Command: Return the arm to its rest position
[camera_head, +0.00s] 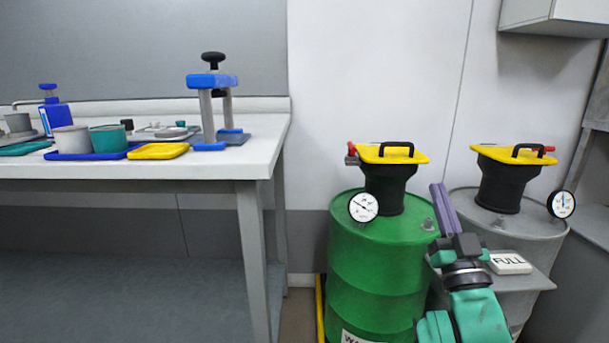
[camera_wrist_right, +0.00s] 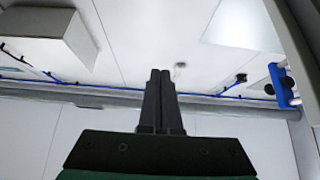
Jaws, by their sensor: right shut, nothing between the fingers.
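My right arm (camera_head: 467,300) comes up from the bottom of the head view, in front of the gap between the green drum (camera_head: 375,265) and the grey drum (camera_head: 470,202). Its right gripper (camera_head: 438,188) points upward with its fingers together and nothing between them. In the right wrist view the gripper (camera_wrist_right: 160,75) is also shut and empty, pointing toward the wall and ceiling. My left gripper does not show in either view.
Each drum carries a black funnel with a yellow lid (camera_head: 393,153) and a dial gauge (camera_head: 363,207). A bench (camera_head: 264,150) with trays and a blue press (camera_head: 212,100) stands left.

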